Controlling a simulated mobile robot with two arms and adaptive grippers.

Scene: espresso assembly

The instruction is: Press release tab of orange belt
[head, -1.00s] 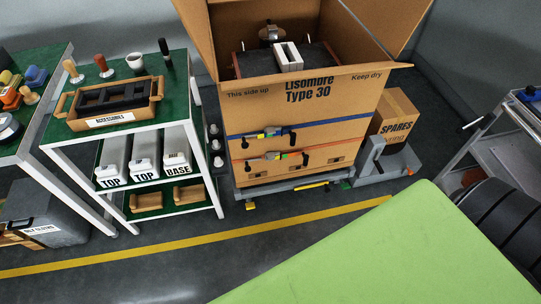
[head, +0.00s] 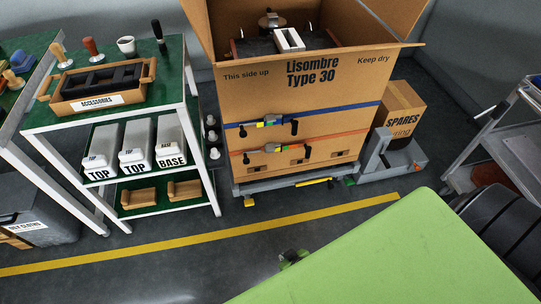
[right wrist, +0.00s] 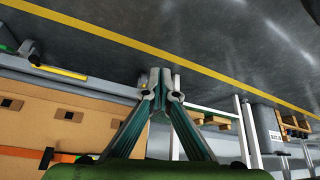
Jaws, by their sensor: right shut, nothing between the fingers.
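The orange belt (head: 335,138) runs across the lower front of the big open cardboard box (head: 340,105). Its buckle (head: 271,148), with small coloured parts and a black handle, sits left of the middle; the release tab is too small to make out. A short piece of orange belt (right wrist: 30,156) shows at the lower left of the right wrist view. My right gripper (head: 292,258) is low in front of the box, above the floor and apart from the belt. Its fingers (right wrist: 160,78) are shut and empty. My left gripper is out of view.
A blue belt (head: 335,113) with its own buckle runs above the orange one. The box stands on a grey wheeled base (head: 290,182). A shelf cart (head: 205,150) is at left, a SPARES box (head: 405,100) at right.

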